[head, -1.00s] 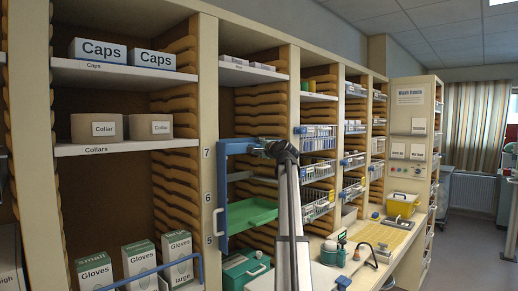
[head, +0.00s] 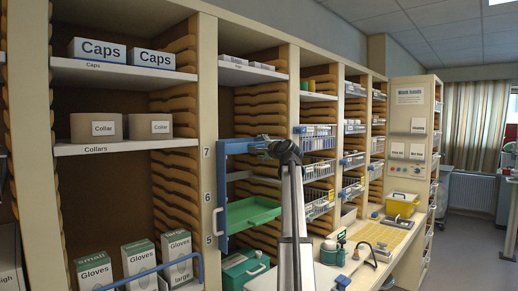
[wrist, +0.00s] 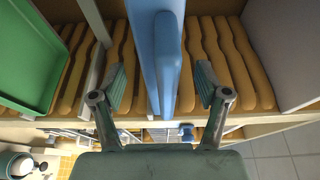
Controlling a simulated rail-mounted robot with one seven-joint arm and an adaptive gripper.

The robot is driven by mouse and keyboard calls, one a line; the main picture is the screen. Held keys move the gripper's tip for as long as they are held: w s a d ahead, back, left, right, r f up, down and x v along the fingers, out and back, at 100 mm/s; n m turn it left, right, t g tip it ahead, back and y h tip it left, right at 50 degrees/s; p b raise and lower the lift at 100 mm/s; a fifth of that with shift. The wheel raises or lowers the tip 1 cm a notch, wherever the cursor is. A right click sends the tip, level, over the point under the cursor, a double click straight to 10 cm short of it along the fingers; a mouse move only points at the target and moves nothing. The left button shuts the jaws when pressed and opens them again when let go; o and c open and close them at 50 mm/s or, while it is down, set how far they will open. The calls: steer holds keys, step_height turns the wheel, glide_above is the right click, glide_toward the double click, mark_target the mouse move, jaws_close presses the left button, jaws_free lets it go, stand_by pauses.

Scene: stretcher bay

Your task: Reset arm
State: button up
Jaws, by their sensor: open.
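My gripper (head: 262,147) is at the upper right end of a blue frame (head: 222,185) in the head view. In the wrist view my gripper (wrist: 160,78) is open, with one finger on each side of a blue bar (wrist: 166,50). Gaps show between the bar and both fingers, so it is not clamped. In the head view the frame stands at the shelf front by a post marked 5, 6 and 7. A green tray (head: 252,213) is just behind and right of it, and shows at the left of the wrist view (wrist: 28,55).
Shelves left hold caps boxes (head: 97,50), collar boxes (head: 97,127) and glove boxes (head: 139,258). Wire baskets (head: 318,170) hang right of my arm. A counter (head: 385,260) below carries a green bottle-like device (head: 330,251) and a yellow bin (head: 402,204). Open floor lies far right.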

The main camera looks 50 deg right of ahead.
steer(key=v, duration=0.9)
steer(key=shift+s, duration=0.2)
steer(key=shift+a, duration=0.1)
